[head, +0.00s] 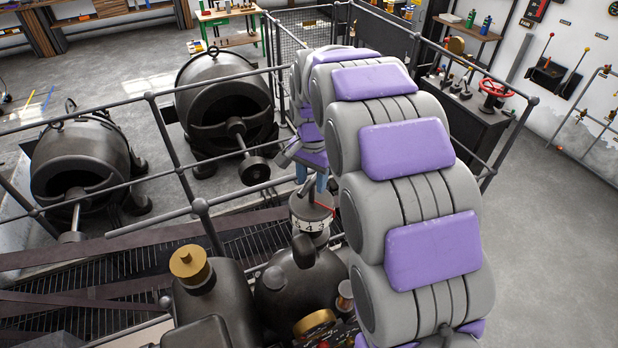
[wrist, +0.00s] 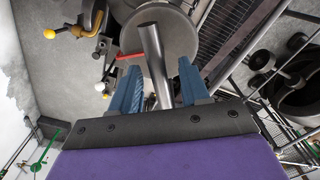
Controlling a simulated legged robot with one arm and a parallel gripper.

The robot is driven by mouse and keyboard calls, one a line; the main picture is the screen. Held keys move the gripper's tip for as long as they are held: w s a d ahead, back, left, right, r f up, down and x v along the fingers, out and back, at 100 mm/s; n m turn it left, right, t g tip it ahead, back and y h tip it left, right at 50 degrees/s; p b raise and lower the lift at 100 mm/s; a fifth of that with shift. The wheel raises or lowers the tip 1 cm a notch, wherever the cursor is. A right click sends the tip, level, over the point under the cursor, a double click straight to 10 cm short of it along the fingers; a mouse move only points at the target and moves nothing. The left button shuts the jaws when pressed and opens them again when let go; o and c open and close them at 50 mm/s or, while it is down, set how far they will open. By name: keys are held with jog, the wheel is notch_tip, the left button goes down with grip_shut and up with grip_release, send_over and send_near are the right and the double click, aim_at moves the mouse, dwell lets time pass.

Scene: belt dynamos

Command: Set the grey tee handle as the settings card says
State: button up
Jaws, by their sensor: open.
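The grey tee handle (wrist: 153,45) shows in the wrist view as a grey bar lying between the two blue fingers of my gripper (wrist: 160,70). The fingers are open, with a gap visible on each side of the bar. The handle sits over a round grey dial (wrist: 181,35) with a red pointer (wrist: 130,56). In the head view my gripper (head: 313,183) is above the white numbered dial band (head: 311,226), where 5, 4 and 3 can be read. The red pointer shows there too. I cannot make out the settings card.
Dark machine housings (head: 210,305) with a brass cap (head: 188,263) stand in front of the dial. Grey railings (head: 175,150) run behind it, with two dark dynamos (head: 222,95) beyond. A bench with a red handwheel (head: 494,88) stands at right.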

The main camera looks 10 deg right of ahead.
notch_tip(320, 180, up, 15)
jog(key=shift+r+b, duration=0.15)
jog(key=shift+b, duration=0.2)
dwell(0.3)
jog(key=shift+c, duration=0.2)
